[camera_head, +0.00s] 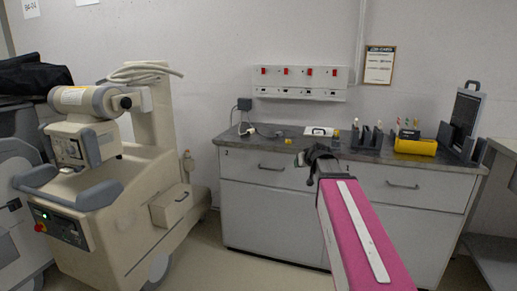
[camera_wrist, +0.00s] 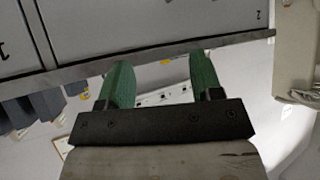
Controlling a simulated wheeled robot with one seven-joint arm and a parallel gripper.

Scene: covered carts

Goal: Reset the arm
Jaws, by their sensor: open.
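My arm is the pink link with a white strip in the head view. My gripper (camera_head: 318,157) is at its far end, dark, in front of the grey counter (camera_head: 260,141). In the wrist view my gripper (camera_wrist: 160,85) shows two green fingers set apart, with nothing between them. Beyond the fingers the wrist view shows the counter edge (camera_wrist: 235,40) and the drawer fronts, appearing upside down. No object is held.
A beige medical machine (camera_head: 130,190) stands on the left. A red-switch panel (camera_head: 300,78) is on the wall. Floor between machine and cabinet is clear.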

